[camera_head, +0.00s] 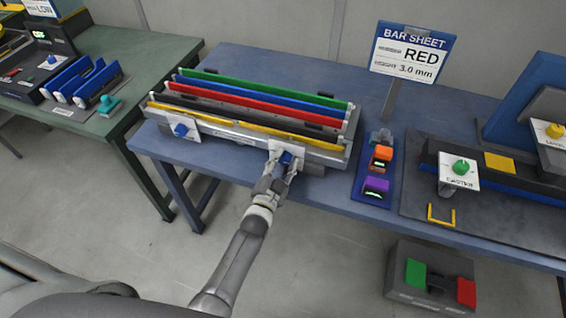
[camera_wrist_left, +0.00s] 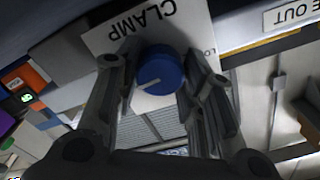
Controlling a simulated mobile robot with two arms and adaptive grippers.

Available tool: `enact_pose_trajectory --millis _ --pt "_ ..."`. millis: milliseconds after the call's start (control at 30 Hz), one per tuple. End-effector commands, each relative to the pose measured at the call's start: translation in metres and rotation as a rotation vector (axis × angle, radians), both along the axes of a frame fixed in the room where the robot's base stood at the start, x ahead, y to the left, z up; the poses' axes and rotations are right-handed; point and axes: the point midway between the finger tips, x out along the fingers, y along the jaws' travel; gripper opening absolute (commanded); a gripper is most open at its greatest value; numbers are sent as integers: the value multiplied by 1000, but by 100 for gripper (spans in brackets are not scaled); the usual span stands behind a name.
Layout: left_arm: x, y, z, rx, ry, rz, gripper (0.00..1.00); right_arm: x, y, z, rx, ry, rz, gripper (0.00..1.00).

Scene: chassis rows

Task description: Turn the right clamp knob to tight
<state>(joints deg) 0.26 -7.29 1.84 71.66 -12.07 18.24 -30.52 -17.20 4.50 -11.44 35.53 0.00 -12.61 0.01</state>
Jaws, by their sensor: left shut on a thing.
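The right clamp knob is blue with a white pointer line and sits on a white plate (camera_wrist_left: 185,30) marked CLAMP. In the head view the knob (camera_head: 286,158) is at the right front of the bar rack (camera_head: 225,125). My left gripper (camera_head: 281,166) is at this knob. In the left wrist view the gripper (camera_wrist_left: 160,85) has a finger on each side of the knob (camera_wrist_left: 160,70), shut on it. The fingers hide part of the plate's lettering. A second blue clamp knob (camera_head: 181,130) is on the rack's left front. My right gripper is not in view.
The rack holds green, blue, red, black and yellow bars. A sign (camera_head: 411,52) reads BAR SHEET, RED, 3.0 mm. A blue tray (camera_head: 374,194) with small coloured blocks stands right of the rack. A green knob (camera_head: 461,167) is farther right. A pedal box (camera_head: 437,282) is on the floor.

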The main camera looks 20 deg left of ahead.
Motion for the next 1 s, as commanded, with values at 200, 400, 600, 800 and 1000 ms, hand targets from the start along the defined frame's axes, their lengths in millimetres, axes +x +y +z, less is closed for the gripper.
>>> enact_pose_trajectory --millis 200,400,600,800,1000 --pt "-1 0 -2 27 4 0 12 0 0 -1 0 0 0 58" --pt "-1 0 -2 29 5 0 12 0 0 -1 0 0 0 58" --pt "-1 0 -2 28 5 0 41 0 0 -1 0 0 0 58" --pt "-1 0 -1 28 2 0 58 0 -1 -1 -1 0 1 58" --pt "0 0 -1 28 0 0 58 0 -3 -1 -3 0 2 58"
